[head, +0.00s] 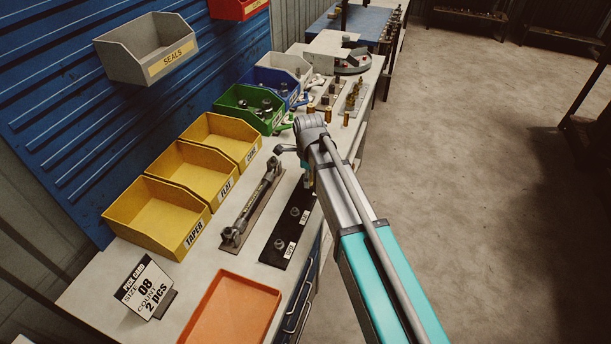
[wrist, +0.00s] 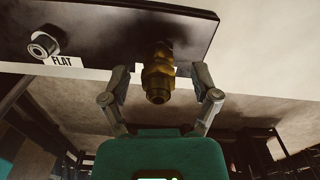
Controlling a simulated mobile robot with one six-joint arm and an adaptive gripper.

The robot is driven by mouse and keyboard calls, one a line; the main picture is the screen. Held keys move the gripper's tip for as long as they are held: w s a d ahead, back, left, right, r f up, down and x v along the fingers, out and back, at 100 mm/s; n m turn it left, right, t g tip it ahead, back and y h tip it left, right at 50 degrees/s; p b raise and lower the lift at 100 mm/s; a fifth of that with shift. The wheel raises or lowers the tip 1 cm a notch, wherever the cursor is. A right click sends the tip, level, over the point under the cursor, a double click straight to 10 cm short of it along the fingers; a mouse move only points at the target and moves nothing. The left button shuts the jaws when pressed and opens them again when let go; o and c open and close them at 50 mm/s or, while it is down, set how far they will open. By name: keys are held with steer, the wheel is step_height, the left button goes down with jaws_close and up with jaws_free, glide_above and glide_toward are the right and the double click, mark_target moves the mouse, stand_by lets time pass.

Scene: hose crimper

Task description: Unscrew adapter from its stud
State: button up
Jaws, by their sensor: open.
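A brass adapter (wrist: 158,82) sits on a stud of the black strip (wrist: 105,22) in the wrist view. My gripper (wrist: 161,72) is open, with one finger on each side of the adapter and a visible gap to each. Another stud (wrist: 43,45) with no adapter stands near the FLAT label. In the head view the black strip (head: 270,255) lies along the bench's front edge with bare studs at its near end. My arm covers its far end, so the adapter is mostly hidden there.
An orange tray (head: 232,310) and a pick card (head: 145,287) reading size 08, count 2 pcs, are at the near end. Yellow bins, TAPER (head: 150,243) nearest, line the back. A metal fixture (head: 250,205) lies beside the strip. Green and blue bins stand farther off.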

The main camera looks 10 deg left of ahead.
jaws_close()
stand_by(0.3)
